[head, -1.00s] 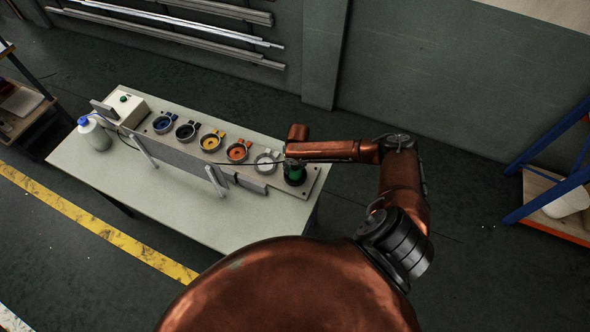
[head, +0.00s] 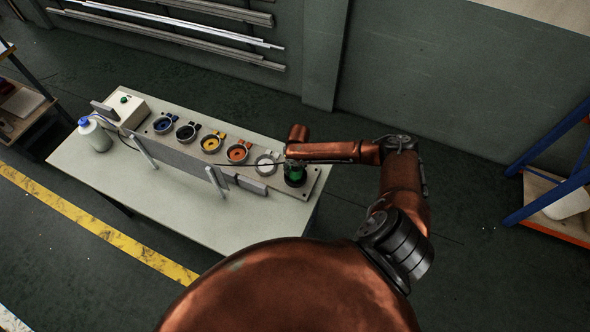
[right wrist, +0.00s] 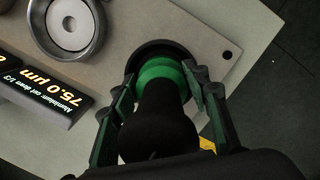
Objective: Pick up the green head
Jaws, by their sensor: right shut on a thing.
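The green head (head: 294,173) stands at the right end of the row of holders on the table. In the right wrist view the green head (right wrist: 161,72) sits in a dark round holder (right wrist: 160,53), with a black upper part towards the camera. My right gripper (head: 294,164) is over it from above. In the right wrist view the fingers of my right gripper (right wrist: 162,85) are on both sides of the head, shut on it. The head's lower end is hidden in the holder. My left gripper is not in view.
A white-grey ring holder (head: 265,163) is just left of the head, then orange (head: 238,152), yellow (head: 211,143) and darker ones. A control box (head: 125,109) and a bottle (head: 95,134) stand at the table's left. The table's front (head: 150,190) is clear.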

